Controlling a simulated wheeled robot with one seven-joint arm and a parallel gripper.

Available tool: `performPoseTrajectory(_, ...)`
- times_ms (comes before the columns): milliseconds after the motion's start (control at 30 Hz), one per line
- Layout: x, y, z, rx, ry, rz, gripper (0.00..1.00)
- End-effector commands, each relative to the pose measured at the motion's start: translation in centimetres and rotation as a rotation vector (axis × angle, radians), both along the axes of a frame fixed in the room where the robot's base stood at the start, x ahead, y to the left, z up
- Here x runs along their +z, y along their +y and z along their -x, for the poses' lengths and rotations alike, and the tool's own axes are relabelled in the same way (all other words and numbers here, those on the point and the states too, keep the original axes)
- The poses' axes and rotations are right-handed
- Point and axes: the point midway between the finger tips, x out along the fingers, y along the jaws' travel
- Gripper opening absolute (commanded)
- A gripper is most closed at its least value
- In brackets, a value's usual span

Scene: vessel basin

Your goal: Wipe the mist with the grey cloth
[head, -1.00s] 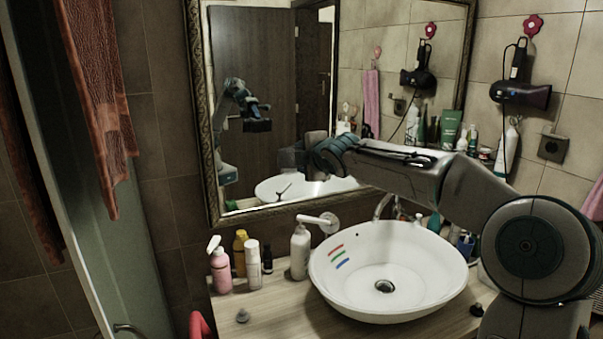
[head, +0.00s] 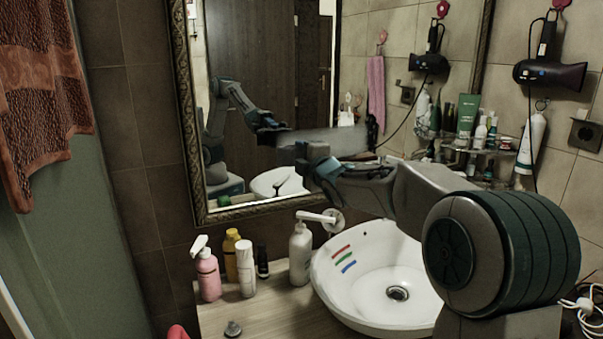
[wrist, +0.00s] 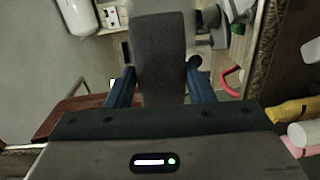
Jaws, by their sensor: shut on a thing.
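The grey cloth (wrist: 160,48) is a dark flat strip in the wrist view, held between the two blue fingers of my gripper (wrist: 159,82). In the head view my gripper (head: 308,160) is in front of the lower part of the mirror (head: 262,65); the cloth is hard to make out there. A pale grey hazy band (head: 335,141), which looks like the mist, shows on the mirror just above and right of my gripper. I cannot tell whether the cloth touches the glass.
Below are a white basin (head: 345,298), a white pump bottle (head: 300,255), a pink spray bottle (head: 208,277) and a yellow bottle (head: 231,258) on the wooden counter (head: 275,318). A hair dryer (head: 548,76) hangs at right. A brown towel (head: 42,95) hangs at left.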

Motion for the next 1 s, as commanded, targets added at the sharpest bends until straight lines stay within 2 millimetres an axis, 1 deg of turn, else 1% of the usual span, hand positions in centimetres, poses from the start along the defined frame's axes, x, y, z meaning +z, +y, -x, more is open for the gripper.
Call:
performPoseTrajectory(33, -1.2, 0.1, 0.0, 0.001, -0.014, -0.006, 0.3)
performPoseTrajectory(167, -1.8, 0.1, 0.1, 0.002, -0.036, -0.014, 0.3)
performPoseTrajectory(367, -1.7, 0.6, -0.6, 0.005, -0.04, -0.016, 0.3)
performPoseTrajectory(600, -1.7, 1.6, -2.9, 0.006, -0.037, -0.016, 0.3)
performPoseTrajectory(800, -1.6, 2.1, -4.6, 0.003, -0.038, -0.016, 0.3)
performPoseTrajectory(1000, -1.7, 2.4, -5.4, 0.002, -0.038, -0.015, 0.3)
